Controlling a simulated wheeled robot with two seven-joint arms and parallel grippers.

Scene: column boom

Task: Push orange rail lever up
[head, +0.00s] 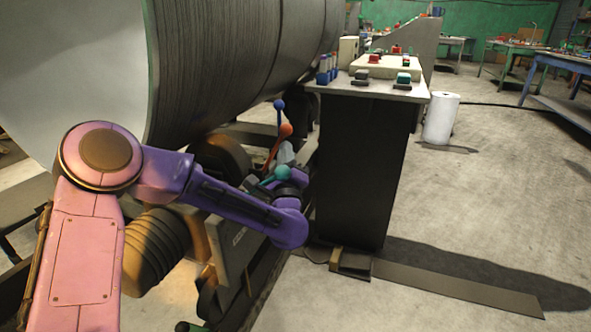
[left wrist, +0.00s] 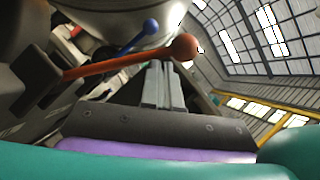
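The orange rail lever (head: 271,158) slants up to a round orange knob in the head view, beside the big drum. In the left wrist view the orange lever (left wrist: 115,64) runs across from the left, its knob just above the fingertips. My left gripper (head: 284,152) is small and partly hidden by my wrist in the head view, close beside the lever. In the left wrist view the gripper (left wrist: 166,70) has its two grey fingers together, with nothing seen between them. The tips are at or just under the lever; I cannot tell whether they touch. My right gripper is not in view.
The large drum (head: 235,65) is behind. A dark control stand (head: 360,170) with buttons on top is close on the right. Open floor lies farther right.

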